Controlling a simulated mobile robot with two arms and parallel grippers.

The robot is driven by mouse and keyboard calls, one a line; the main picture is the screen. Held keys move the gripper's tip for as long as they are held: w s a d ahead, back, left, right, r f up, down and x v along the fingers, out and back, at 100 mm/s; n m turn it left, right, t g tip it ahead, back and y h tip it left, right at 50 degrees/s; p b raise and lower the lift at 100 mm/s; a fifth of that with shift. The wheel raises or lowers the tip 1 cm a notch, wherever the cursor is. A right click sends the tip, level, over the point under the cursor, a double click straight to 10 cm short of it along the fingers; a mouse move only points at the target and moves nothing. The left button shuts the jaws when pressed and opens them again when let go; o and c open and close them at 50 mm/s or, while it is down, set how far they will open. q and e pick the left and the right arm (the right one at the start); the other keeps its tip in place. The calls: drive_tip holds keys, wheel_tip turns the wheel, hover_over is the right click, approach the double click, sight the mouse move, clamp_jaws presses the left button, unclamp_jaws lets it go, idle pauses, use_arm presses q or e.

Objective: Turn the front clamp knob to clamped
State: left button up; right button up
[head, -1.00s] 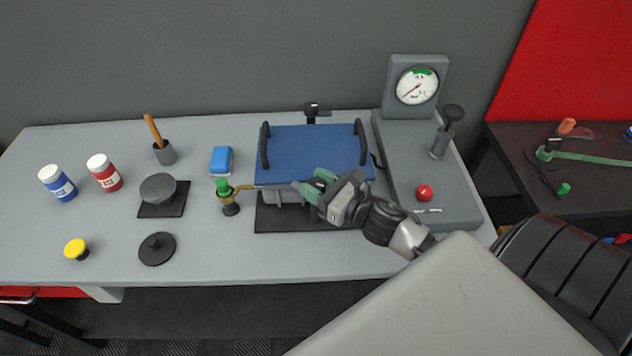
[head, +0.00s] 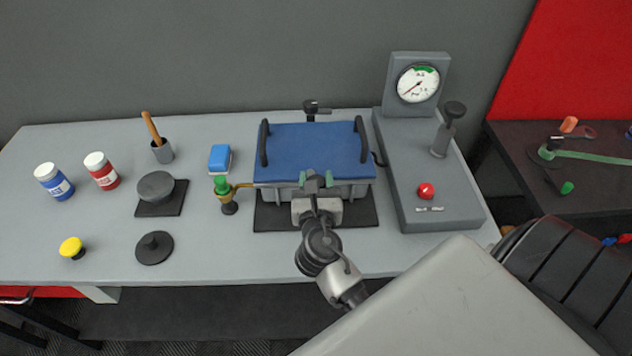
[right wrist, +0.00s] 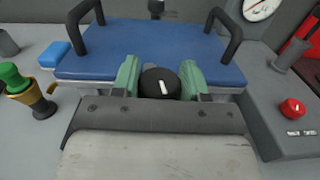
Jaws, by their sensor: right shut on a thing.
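The front clamp knob (right wrist: 160,83) is round and black with a white pointer mark, at the front edge of the blue-lidded box (head: 305,145). In the right wrist view its pointer runs nearly straight up and down, leaning slightly left at the top. My right gripper (head: 316,180) is shut on the knob, with one green finger on each side of it. In the head view the gripper mostly hides the knob. The clamped marking is not readable. My left gripper is not in view.
A second black knob (head: 311,106) stands behind the box. A brass valve with a green cap (head: 222,186) is close on the left. On the right is a grey unit (head: 453,205) with a gauge (head: 418,83) and a red button (head: 426,191).

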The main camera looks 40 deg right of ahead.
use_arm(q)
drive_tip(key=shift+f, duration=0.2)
use_arm(e)
drive_tip(key=shift+m+g+h, duration=1)
drive_tip(key=shift+m+h, duration=0.1)
drive_tip(key=shift+h, duration=0.3)
drive_tip(key=o, duration=0.9)
